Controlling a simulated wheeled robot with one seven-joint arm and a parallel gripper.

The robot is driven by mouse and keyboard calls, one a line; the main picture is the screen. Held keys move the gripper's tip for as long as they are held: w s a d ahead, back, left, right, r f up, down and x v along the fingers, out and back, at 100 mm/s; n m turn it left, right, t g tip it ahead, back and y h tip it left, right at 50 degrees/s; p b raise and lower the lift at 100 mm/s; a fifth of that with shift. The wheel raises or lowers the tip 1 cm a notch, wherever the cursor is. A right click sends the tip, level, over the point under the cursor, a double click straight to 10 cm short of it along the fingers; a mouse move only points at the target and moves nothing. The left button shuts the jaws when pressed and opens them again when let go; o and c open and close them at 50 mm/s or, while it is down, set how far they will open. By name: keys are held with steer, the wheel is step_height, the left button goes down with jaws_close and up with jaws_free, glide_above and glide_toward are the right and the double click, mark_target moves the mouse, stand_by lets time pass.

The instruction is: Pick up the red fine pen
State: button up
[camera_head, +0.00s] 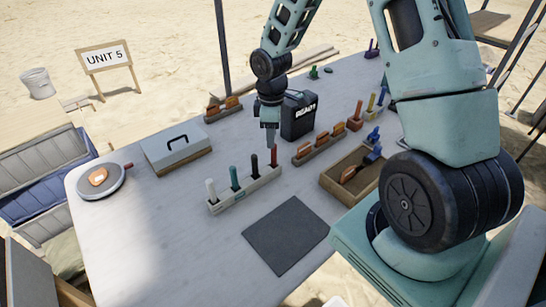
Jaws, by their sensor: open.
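A light grey pen rack (247,196) stands on the white table, holding a white pen (211,190), a teal pen (234,178), a black pen (254,168) and a red pen (274,158). The red pen stands upright at the rack's right end. My gripper (270,146) points down at the top of the red pen, with its fingertips at or just above it. It is open; I cannot tell whether the fingers are around the pen or touching it. The red pen's upper end is partly hidden by the gripper.
Behind the gripper stands a black box (299,115) with white lettering. Racks of orange-brown pieces (327,144) and a wooden tray (334,184) lie to the right. A grey case (176,147) and round scale (101,183) are left. A dark mat (286,235) lies in front.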

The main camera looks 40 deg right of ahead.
mark_target(274, 161)
steer(key=shift+s+f, duration=0.15)
steer(key=shift+f, duration=1.25)
steer(key=shift+s+f, duration=0.2)
steer(key=shift+f, duration=1.2)
steer(key=shift+s+f, duration=0.15)
steer(key=shift+f, duration=1.25)
jaws_close()
